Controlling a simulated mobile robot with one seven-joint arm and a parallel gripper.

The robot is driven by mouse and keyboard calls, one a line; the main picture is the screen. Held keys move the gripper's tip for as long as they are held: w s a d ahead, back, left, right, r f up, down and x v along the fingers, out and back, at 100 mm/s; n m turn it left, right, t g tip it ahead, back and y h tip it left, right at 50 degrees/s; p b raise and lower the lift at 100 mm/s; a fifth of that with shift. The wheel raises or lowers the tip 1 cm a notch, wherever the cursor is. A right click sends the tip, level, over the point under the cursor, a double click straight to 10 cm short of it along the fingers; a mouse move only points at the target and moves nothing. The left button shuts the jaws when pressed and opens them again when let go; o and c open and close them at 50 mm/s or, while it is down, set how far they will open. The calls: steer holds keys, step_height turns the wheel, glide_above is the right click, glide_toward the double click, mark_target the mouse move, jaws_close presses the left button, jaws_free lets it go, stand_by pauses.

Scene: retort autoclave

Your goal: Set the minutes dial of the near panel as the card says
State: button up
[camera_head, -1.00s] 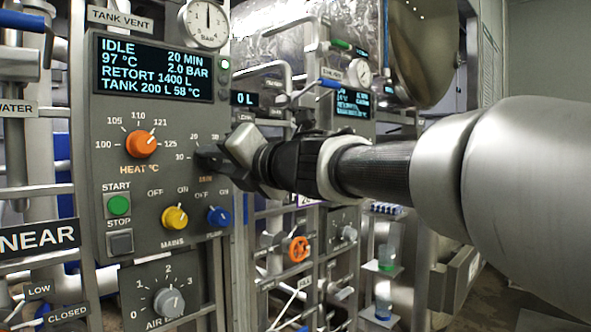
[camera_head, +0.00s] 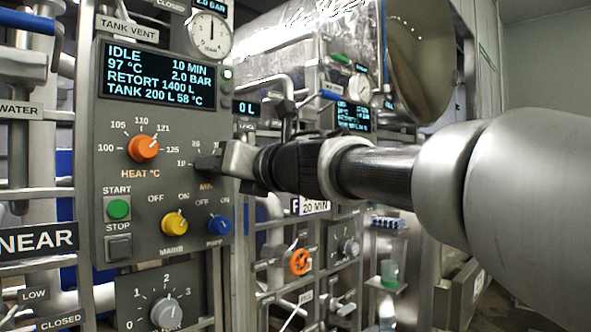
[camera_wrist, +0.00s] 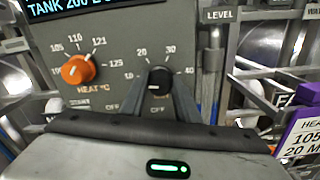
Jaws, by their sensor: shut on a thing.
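The near panel (camera_head: 200,115) carries a display (camera_head: 158,74) reading IDLE, 10 MIN, 97 °C, 2.0 BAR. The minutes dial (camera_wrist: 160,79) is a black knob in the middle of the wrist view, with marks 10, 20, 30 and 40 around it. My gripper (camera_wrist: 161,96) is shut on this knob, one finger on each side. In the head view my gripper (camera_head: 212,162) hides much of the dial. The purple card (camera_wrist: 302,138) at the right of the wrist view reads HEAT 105 and 20 M, cut off by the edge.
The orange heat dial (camera_head: 144,148) is left of my gripper. Below are the green start button (camera_head: 118,208), yellow mains knob (camera_head: 175,224) and blue knob (camera_head: 218,224). A NEAR sign (camera_head: 38,239) is at the left. Pipes and another panel (camera_head: 343,240) stand to the right.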

stand_by(0.3)
steer(key=o, duration=1.1)
steer(key=shift+c, duration=0.2)
steer(key=v, duration=1.7)
steer(key=shift+d+p, duration=0.25)
steer(key=shift+p, duration=0.1)
steer(key=shift+s, duration=0.1)
